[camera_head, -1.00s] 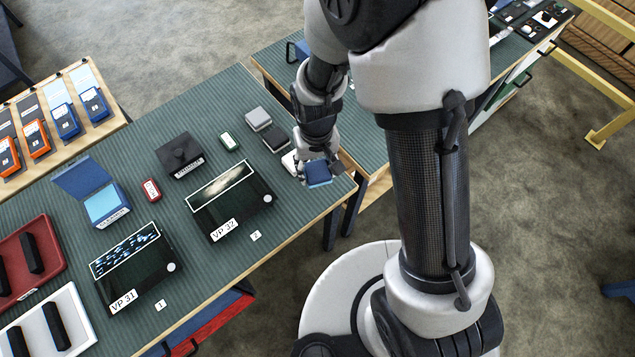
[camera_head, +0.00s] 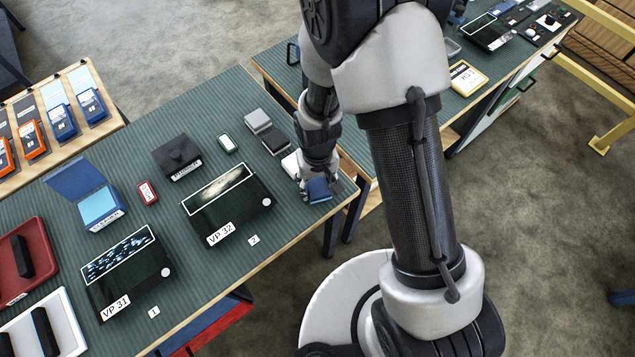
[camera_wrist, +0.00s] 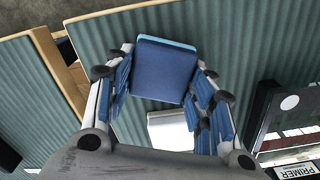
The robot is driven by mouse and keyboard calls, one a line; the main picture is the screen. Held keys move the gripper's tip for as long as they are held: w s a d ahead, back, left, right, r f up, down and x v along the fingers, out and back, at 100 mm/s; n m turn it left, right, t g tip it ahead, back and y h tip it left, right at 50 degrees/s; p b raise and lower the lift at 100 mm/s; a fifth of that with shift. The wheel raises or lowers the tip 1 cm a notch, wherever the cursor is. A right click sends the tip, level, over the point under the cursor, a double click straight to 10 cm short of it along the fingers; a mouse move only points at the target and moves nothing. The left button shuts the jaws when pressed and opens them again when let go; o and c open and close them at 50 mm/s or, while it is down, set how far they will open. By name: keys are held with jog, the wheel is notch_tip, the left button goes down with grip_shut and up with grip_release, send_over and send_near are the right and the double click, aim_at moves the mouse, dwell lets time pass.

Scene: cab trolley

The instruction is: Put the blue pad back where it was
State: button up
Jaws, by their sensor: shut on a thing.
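The blue pad (camera_head: 318,189) is a small flat block. It is held between the fingers of my gripper (camera_head: 317,181) near the right end of the green ribbed table (camera_head: 295,222). In the wrist view, the pad (camera_wrist: 163,72) sits between the two fingers of my gripper (camera_wrist: 164,75), with a lighter blue edge along its far side. The pad is at or just above the table top; I cannot tell if it touches. A white block (camera_head: 290,164) lies right beside it, partly hidden by my gripper, and also shows below the pad in the wrist view (camera_wrist: 170,131).
A light grey block (camera_head: 257,120) and a dark block (camera_head: 275,140) continue the row. Dark cases VP 32 (camera_head: 228,208) and VP 31 (camera_head: 128,275) lie to the left. An open blue box (camera_head: 100,208) stands further left. A second table (camera_head: 350,130) stands behind a gap.

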jog(key=o, duration=1.1)
jog(key=shift+r, duration=0.1)
notch_tip(320, 180, up, 12)
jog(key=p, duration=0.4)
jog(key=shift+r+p, duration=0.15)
jog(key=shift+p, duration=0.25)
notch_tip(320, 180, up, 6)
send_over(317, 185)
jog(key=d, duration=0.2)
jog(key=s+d+r+m+t, duration=0.1)
jog(key=s+d+r+t, duration=0.15)
jog(key=r, duration=0.55)
jog(key=s+d+r+t, duration=0.1)
jog(key=s+d+r, duration=0.2)
jog(key=s+r, duration=0.2)
jog(key=s+d+r+m+t, duration=0.1)
jog(key=s+d+r, duration=0.2)
jog(key=s+r, duration=0.3)
jog(key=shift+s+d, duration=0.3)
jog(key=shift+s, duration=0.05)
